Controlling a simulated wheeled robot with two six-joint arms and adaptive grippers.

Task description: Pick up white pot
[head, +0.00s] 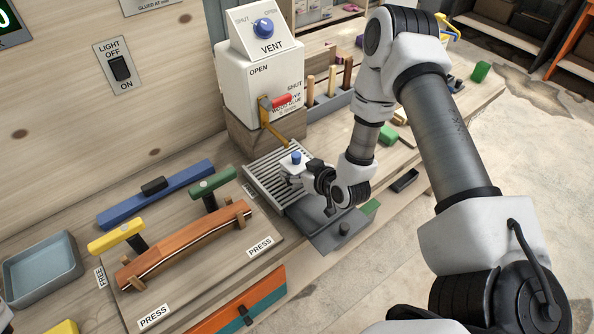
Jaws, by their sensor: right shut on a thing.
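The white pot (292,163) is small, with a blue knob on top. It is at the slatted metal grate (262,177), below the brass spout of the white dispenser. My right gripper (298,179) reaches in from the right and is shut on the white pot from its near side. The gripper and wrist hide the pot's lower part, so I cannot tell whether it touches the grate.
The white dispenser (262,85) with a red-handled tap stands just behind. A curved wooden stringer (185,243) lies on the board at left, between yellow and green handled clamps. A blue bar (155,195) and blue-grey tray (42,270) are further left.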

